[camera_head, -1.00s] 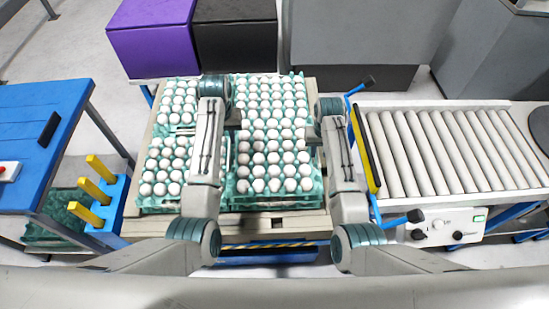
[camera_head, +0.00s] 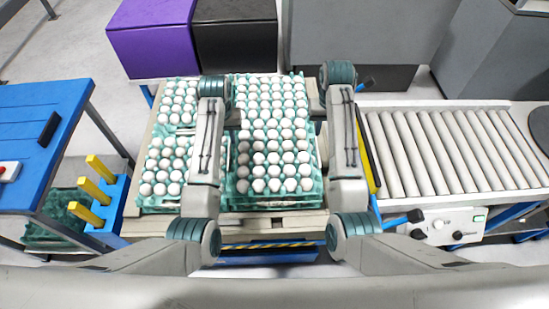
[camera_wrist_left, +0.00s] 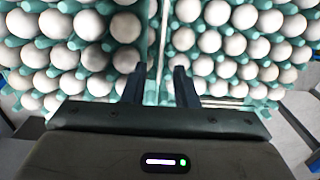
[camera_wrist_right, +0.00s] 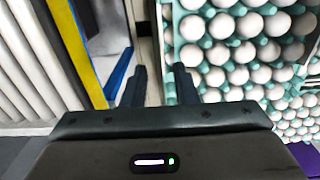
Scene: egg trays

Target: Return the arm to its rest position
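My left gripper (camera_wrist_left: 159,82) is open and empty, its two dark fingers apart in the left wrist view. It is above the gap between two egg trays. My right gripper (camera_wrist_right: 160,78) is also open and empty, over the right edge of the trays, beside the conveyor. In the head view both forearms reach forward and hide their fingers. The green front right egg tray (camera_head: 275,203) and front left egg tray (camera_head: 157,202) hold white eggs. More filled trays stand behind them.
A roller conveyor (camera_head: 450,150) with a yellow and black edge is at the right. A blue table (camera_head: 50,105) and a blue stand with yellow posts (camera_head: 93,190) are at the left. Purple and black boxes (camera_head: 152,45) stand at the back.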

